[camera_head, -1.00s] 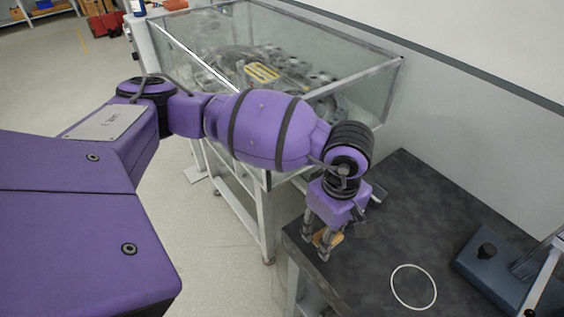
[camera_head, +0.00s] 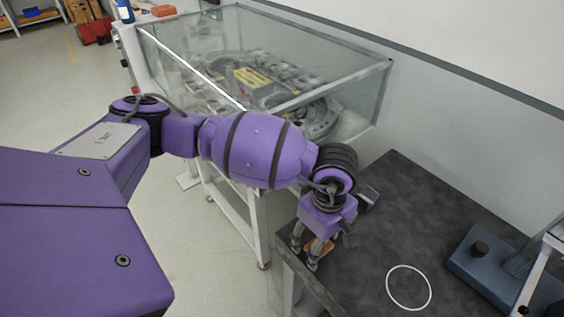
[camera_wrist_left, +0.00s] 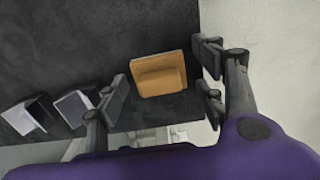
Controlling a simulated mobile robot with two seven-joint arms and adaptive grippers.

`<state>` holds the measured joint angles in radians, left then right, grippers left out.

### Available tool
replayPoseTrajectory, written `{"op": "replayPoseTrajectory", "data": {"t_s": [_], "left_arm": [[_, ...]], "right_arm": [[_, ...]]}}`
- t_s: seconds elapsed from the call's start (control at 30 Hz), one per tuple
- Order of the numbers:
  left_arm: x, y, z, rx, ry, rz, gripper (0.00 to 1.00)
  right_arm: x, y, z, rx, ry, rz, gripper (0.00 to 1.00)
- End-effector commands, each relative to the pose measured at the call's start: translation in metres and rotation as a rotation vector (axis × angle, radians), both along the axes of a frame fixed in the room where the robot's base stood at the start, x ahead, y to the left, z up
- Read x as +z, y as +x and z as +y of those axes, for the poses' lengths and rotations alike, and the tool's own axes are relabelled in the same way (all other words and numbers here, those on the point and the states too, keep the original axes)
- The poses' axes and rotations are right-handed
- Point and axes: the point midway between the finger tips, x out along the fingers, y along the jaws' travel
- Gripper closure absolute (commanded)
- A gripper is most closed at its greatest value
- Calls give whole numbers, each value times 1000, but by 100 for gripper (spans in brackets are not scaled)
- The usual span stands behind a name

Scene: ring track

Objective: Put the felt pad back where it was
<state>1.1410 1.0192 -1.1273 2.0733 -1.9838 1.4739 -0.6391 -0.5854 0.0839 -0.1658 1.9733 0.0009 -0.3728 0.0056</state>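A tan-orange square piece (camera_head: 318,247), which I take for the felt pad, lies at the near left corner of the dark table. It shows clearly in the left wrist view (camera_wrist_left: 162,74), with a raised block-like middle. My left gripper (camera_head: 305,254) points down over it. In the left wrist view its fingers (camera_wrist_left: 160,85) are open, one on each side of the piece, with a gap on both sides. My right gripper is in neither view.
Two grey angled blocks (camera_wrist_left: 28,116) (camera_wrist_left: 75,106) stand beside the piece on the dark table (camera_head: 385,215). A white ring (camera_head: 409,287) lies on the table, with a blue-grey device (camera_head: 490,265) to its right. A glass-walled tank (camera_head: 330,100) stands behind my arm.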

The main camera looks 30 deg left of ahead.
Motion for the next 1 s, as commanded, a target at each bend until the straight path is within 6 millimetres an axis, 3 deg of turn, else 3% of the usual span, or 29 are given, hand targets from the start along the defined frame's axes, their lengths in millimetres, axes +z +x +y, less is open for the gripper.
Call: {"op": "replayPoseTrajectory", "data": {"t_s": [0.37, 0.8, 1.0], "left_arm": [[9, 2, -1, -1, -1, -7, 35], [95, 2, -1, -3, -1, -8, 35], [119, 2, -1, -1, -1, -6, 35]], "right_arm": [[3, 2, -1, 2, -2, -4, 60], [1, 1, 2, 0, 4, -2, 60], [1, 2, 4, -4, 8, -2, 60]]}}
